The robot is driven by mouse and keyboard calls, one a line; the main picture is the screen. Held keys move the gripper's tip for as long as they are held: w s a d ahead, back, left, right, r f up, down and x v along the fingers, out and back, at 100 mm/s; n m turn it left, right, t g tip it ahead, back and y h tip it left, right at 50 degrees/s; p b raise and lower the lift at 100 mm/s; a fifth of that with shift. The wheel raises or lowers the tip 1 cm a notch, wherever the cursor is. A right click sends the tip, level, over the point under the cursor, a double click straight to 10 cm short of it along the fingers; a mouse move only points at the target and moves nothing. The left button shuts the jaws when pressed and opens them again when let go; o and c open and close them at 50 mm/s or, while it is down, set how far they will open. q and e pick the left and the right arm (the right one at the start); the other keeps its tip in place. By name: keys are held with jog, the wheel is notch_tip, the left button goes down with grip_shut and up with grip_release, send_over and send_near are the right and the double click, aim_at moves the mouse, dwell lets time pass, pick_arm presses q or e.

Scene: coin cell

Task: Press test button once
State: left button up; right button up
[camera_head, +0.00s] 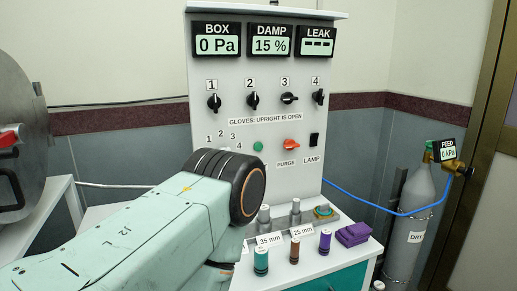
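The upright control panel (335,80) fills the middle of the view. A small round green button (258,147) sits on its lower part, left of the orange purge knob (291,145). I cannot read a test label by the green button; the area below and left of it is partly covered by my arm. My pale green arm comes in from the lower left, and its dark round joint covers the panel's lower left. Neither of my grippers shows.
A bench (349,257) below the panel holds several small cylinders and a purple block (353,234). Four numbered knobs and a lamp switch (314,140) are on the panel. A grey gas cylinder (411,215) stands right, with a blue hose (372,206). A grey drum-like vessel (28,115) stands left.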

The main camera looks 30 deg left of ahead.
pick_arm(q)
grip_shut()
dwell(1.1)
